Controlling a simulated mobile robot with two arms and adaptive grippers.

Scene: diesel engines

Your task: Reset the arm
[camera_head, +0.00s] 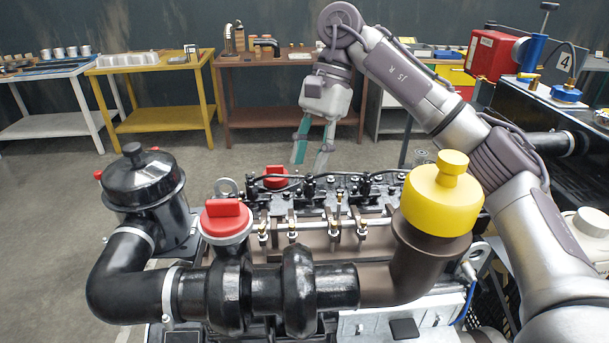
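My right arm comes in from the right edge and arches over the engine (290,285). My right gripper (310,160) hangs pointing down beyond the engine's far side, above the floor in the picture. Its two fingers, one with a teal face, are apart with nothing between them. It is clear of the red cap at the engine's back (276,177). My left gripper is not in view.
The engine carries a yellow cap (440,198), a red cap (226,218) and a black canister (142,180). A yellow table (150,66), a brown table (265,60) and a white table (45,75) stand at the back wall. A black bench with a red box (492,55) is right. Grey floor is clear at left.

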